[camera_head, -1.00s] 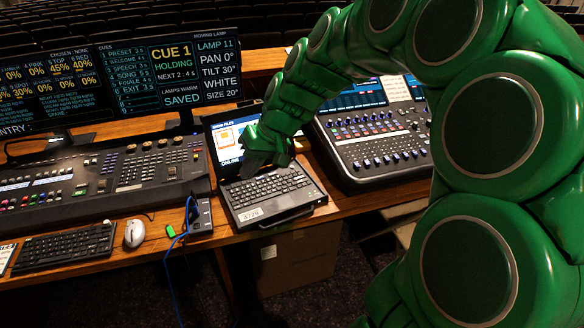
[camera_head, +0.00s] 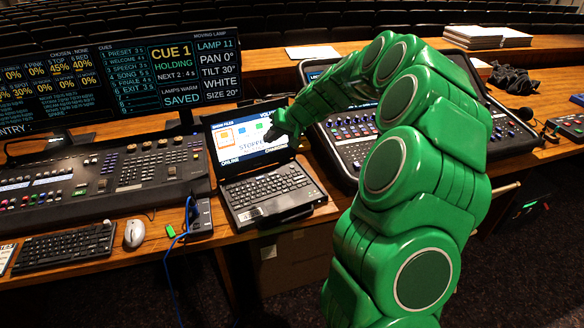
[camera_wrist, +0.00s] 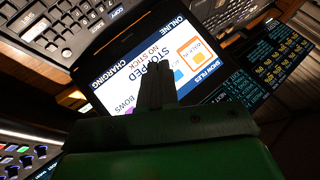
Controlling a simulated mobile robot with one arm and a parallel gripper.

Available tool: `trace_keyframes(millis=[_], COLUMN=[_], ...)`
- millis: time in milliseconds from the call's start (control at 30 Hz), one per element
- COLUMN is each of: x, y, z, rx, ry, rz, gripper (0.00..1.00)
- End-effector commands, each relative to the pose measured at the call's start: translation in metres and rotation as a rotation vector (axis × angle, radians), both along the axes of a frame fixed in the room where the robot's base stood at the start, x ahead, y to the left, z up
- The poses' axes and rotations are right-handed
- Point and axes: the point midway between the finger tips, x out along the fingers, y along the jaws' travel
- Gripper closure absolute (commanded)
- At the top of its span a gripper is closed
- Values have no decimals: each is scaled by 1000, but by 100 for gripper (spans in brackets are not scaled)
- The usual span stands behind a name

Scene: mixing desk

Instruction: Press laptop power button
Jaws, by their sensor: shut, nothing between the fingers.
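The open black laptop stands on the desk, with its lit screen (camera_head: 226,136) upright and its keyboard (camera_head: 262,190) facing me in the head view. The screen reads "SHOW FILES", "STOPPED" and "ONLINE". The screen also fills the middle of the wrist view (camera_wrist: 122,84), with "NO STICK" and "CHARGING" legible. My gripper (camera_head: 270,136) is shut and empty in front of the screen's right part. In the wrist view its fingers (camera_wrist: 157,72) overlap the screen; I cannot tell whether they touch it. I cannot make out a power button in either view.
A lighting desk (camera_head: 110,178) stands left of the laptop and a sound mixer (camera_head: 350,140) right of it, behind my arm. A wide cue monitor (camera_head: 110,75) stands behind. A keyboard (camera_head: 62,246), white mouse (camera_head: 134,233) and blue cable (camera_head: 187,222) lie at the front left.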

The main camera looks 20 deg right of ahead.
Motion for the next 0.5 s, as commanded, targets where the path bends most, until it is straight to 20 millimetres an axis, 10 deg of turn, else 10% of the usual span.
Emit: trace_keyframes(millis=[500], x=[62], y=[-86], z=[-59], rx=[-17], ry=[-64], rz=[-158], gripper=[100])
